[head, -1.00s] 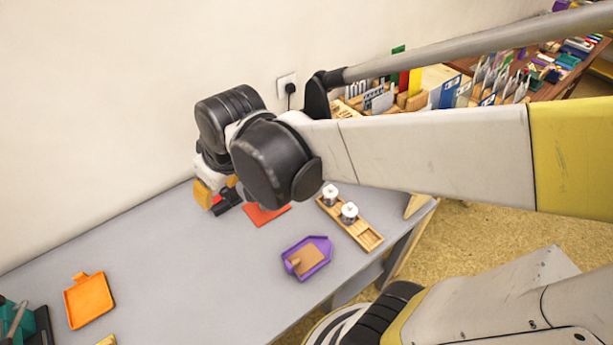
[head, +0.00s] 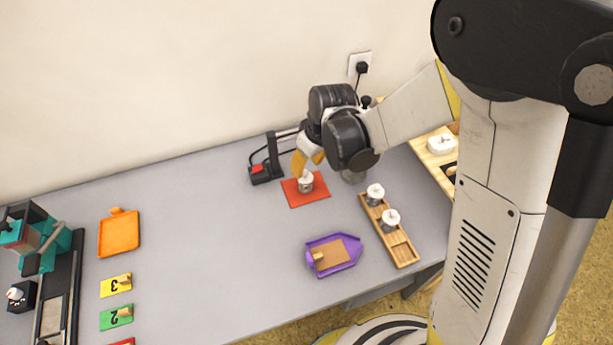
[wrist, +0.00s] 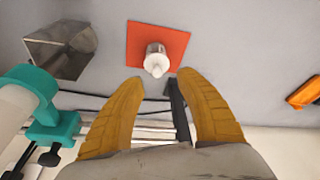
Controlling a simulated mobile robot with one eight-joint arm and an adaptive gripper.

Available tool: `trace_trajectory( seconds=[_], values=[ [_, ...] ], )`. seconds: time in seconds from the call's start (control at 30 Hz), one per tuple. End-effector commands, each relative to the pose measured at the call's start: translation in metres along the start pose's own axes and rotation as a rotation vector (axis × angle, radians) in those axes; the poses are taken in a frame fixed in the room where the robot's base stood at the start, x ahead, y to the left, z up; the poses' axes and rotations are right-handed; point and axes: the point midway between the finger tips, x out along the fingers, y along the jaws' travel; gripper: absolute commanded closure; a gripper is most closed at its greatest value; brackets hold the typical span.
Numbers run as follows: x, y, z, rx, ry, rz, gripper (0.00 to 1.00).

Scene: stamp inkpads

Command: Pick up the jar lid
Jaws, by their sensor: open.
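A small jar with a white knobbed lid (head: 306,178) stands upright on a red square mat (head: 293,199) near the back of the table. In the wrist view the white lid (wrist: 157,63) shows just beyond the fingertips, centred between them, on the red mat (wrist: 138,42). My gripper (head: 308,162) has yellow fingers and is just above and behind the jar in the head view. In the wrist view my gripper (wrist: 159,82) is open with nothing between its fingers. The lid hides much of the jar body.
A wooden rack (head: 406,253) holds two more white-lidded jars (head: 375,193). A grey glassy container (head: 353,176) stands right of the mat. A purple tray (head: 333,270) is in front. An orange tray (head: 119,235) lies left, with free table between.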

Motion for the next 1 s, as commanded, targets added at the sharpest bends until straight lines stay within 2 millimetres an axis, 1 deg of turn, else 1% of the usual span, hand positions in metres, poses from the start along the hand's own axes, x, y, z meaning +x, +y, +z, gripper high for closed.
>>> trace_trajectory(
  seconds=[0.13, 0.3, 0.37, 0.43, 0.6, 0.63, 0.7, 0.77, 0.8, 1.0],
  values=[
    [0.014, 0.001, 0.001, 0.0, 0.0, 0.0, 0.58],
    [0.043, 0.004, 0.002, 0.0, 0.0, 0.0, 0.58],
    [0.05, 0.004, 0.001, 0.001, 0.0, 0.0, 0.58],
    [0.053, 0.004, 0.001, 0.001, 0.0, 0.0, 0.58],
    [0.051, 0.004, 0.001, 0.001, 0.0, 0.0, 0.58],
    [0.051, 0.004, 0.001, 0.001, 0.0, 0.0, 0.59],
    [0.051, 0.004, 0.001, 0.001, 0.0, 0.0, 0.79],
    [0.051, 0.004, 0.001, 0.001, 0.0, 0.0, 0.95],
    [0.051, 0.004, 0.001, 0.001, 0.0, 0.0, 0.99],
    [0.051, 0.004, 0.001, 0.001, 0.0, 0.0, 1.0]
  ],
)
